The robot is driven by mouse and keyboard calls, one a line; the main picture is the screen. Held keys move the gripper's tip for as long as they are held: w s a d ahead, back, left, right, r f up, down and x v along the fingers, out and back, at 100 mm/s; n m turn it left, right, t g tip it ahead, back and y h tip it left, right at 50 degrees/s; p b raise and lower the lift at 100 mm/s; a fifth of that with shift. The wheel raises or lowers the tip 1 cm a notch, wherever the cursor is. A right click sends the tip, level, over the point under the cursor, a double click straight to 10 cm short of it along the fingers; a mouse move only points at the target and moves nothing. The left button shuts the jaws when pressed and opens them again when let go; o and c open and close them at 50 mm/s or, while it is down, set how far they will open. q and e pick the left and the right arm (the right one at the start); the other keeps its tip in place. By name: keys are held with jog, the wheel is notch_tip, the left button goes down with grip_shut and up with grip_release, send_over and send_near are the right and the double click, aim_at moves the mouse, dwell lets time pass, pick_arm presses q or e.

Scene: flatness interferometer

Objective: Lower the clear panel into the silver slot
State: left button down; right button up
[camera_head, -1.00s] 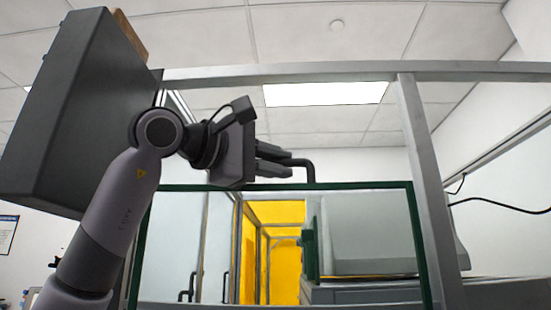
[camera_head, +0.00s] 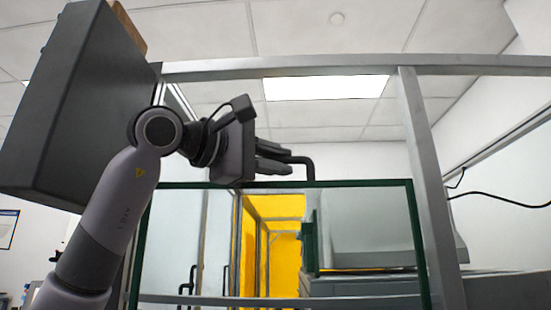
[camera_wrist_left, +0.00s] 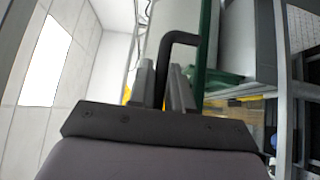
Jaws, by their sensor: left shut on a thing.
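The clear panel (camera_head: 362,183) is a see-through sheet with dark green edges, held upright in front of me in the head view. A black bent handle (camera_head: 309,166) stands on its top edge. My left gripper (camera_head: 284,160) is shut on this handle; the handle (camera_wrist_left: 180,38) also shows between the fingers (camera_wrist_left: 162,82) in the left wrist view. The panel's right edge lies just beside a silver upright post (camera_head: 425,190) of the frame. The panel's bottom edge is out of view, and I cannot make out the slot itself. My right gripper is not in view.
A silver top rail (camera_head: 330,66) crosses above the gripper. A large dark grey box (camera_head: 75,110) fills the upper left, close to my left arm. Behind the panel are a yellow-lit enclosure (camera_head: 283,255) and a grey machine (camera_head: 365,240). A black cable (camera_head: 500,201) hangs at the right.

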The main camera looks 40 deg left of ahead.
aim_at(275, 219)
pick_arm(q)
jog(key=shift+s, duration=0.1)
dwell(0.4)
jog(key=shift+f+b, duration=1.85)
jog(key=shift+f, duration=0.65)
jog(key=shift+f+b, duration=1.65)
jog(key=shift+f, duration=0.6)
